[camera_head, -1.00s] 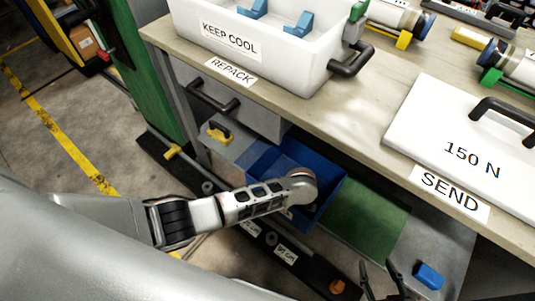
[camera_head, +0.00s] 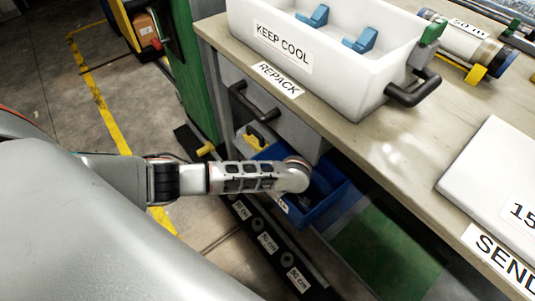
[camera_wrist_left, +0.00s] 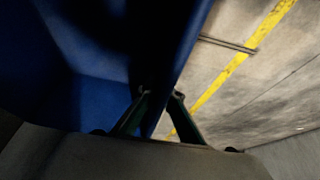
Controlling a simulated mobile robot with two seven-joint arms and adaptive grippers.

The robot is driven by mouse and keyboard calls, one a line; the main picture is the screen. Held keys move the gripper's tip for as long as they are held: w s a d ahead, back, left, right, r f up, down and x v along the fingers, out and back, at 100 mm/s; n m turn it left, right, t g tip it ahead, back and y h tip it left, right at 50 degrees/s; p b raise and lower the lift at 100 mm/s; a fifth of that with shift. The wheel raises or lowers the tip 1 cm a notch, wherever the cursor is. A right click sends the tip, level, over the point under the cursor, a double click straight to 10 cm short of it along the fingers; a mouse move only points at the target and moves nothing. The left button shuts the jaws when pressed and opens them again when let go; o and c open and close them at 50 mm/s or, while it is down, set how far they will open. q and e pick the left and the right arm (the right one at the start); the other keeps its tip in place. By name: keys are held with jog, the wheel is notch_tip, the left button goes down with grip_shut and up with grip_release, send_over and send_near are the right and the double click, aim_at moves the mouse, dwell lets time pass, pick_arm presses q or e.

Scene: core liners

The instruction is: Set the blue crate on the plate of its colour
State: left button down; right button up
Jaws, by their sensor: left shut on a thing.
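The blue crate (camera_head: 332,204) is low beside the bench, below its front edge, at the end of my left arm. My left gripper (camera_head: 297,180) is shut on the crate's wall. In the left wrist view both fingers (camera_wrist_left: 160,97) pinch the blue wall (camera_wrist_left: 178,50), with the crate's inside on the left and the floor on the right. My arm hides part of the crate. A blue patch behind the arm may be crate or plate; I cannot tell. A green plate (camera_head: 385,252) lies on the lower shelf, right of the crate. My right gripper is out of view.
The bench top (camera_head: 400,128) overhangs the shelf and carries a white KEEP COOL bin (camera_head: 315,65). A yellow-handled item (camera_head: 252,137) is close to the crate's left. A dark labelled strip (camera_head: 265,240) runs in front, and a green post (camera_head: 192,70) stands behind.

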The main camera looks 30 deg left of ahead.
aim_at(266, 194)
pick_arm(q)
jog(key=shift+w+a, duration=0.3)
jog(key=shift+a, duration=0.1)
jog(key=a, duration=0.1)
jog(key=a+b, duration=0.1)
jog(key=f+b, duration=0.1)
jog(key=shift+w+a, duration=0.35)
jog(key=shift+a, duration=0.05)
jog(key=shift+w+f, duration=0.1)
jog(key=shift+w, duration=0.15)
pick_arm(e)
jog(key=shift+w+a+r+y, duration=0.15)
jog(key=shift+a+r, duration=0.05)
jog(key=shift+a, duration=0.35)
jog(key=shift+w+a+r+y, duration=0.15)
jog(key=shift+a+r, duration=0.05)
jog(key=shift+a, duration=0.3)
pick_arm(q)
jog(key=c, duration=2.2)
grip_release()
jog(key=shift+s+f, duration=0.1)
jog(key=shift+f, duration=0.05)
jog(key=shift+c, duration=0.2)
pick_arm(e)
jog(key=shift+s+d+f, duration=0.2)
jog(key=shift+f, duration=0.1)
